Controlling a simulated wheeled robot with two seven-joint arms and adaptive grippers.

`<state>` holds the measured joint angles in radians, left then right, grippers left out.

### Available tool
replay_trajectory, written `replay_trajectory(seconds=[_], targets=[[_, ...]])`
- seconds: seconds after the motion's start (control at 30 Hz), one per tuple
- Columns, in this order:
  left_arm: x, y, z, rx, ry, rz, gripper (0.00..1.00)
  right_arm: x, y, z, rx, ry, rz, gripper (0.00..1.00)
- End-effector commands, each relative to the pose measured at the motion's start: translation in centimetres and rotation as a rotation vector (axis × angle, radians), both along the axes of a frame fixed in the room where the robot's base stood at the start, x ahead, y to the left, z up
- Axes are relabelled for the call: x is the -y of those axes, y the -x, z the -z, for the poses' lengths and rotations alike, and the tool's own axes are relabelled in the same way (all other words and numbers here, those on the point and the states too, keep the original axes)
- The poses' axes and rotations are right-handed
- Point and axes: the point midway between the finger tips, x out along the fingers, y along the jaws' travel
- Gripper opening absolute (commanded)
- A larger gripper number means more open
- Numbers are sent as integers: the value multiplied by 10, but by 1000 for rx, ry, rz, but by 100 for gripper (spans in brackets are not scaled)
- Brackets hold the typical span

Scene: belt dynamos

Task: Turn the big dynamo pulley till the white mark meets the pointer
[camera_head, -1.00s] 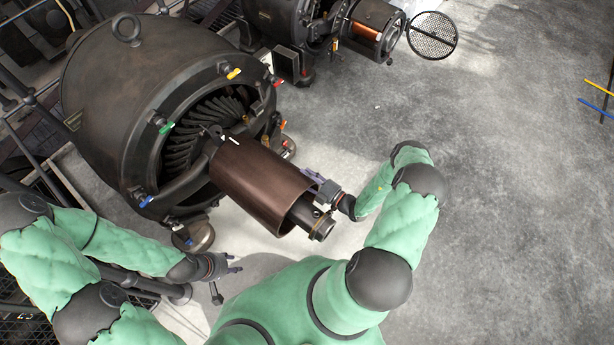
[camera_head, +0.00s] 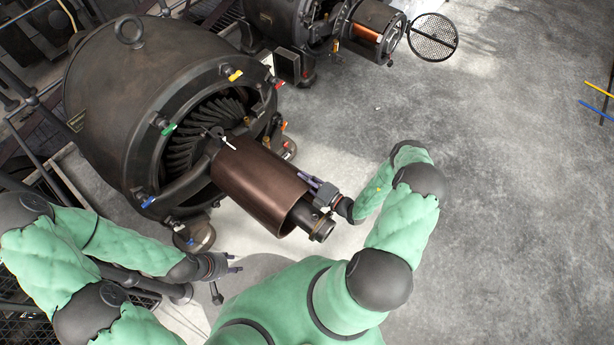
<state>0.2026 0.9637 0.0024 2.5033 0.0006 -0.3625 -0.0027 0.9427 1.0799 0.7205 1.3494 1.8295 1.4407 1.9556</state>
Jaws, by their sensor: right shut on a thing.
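The big dynamo (camera_head: 110,75) stands at the upper left with its brown pulley (camera_head: 258,185) pointing to the lower right. The white mark (camera_head: 230,143) is a short stripe on the pulley's inner end, close beside the dark pointer (camera_head: 216,132). I cannot tell whether the two line up exactly. My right gripper (camera_head: 312,186) is shut on the pulley's outer rim at its right side; the contact is partly hidden. My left gripper (camera_head: 236,263) is open and empty, below the pulley and apart from it.
A smaller machine with a copper winding (camera_head: 374,25) and a round mesh guard (camera_head: 433,36) stands at the top. Metal railings (camera_head: 60,180) run along the left.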

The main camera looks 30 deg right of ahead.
Motion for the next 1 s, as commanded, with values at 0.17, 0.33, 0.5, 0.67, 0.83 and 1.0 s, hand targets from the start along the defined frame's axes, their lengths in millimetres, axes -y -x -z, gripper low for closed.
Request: replay_trajectory(seconds=[0.17,0.33,0.5,0.67,0.83,1.0], targets=[[0,0,-1,0,0,0,40,-3,1,-2,9,19,-2,0],[0,0,-1,0,0,0,40,-3,1,-2,9,19,-2,0],[0,0,-1,0,0,0,40,-2,1,-1,8,18,-1,42],[0,0,-1,0,0,0,40,-2,1,-2,8,18,-1,42],[0,0,-1,0,0,0,40,-1,3,-1,8,18,1,42],[0,0,-1,0,0,0,40,7,20,-1,6,17,3,42]])
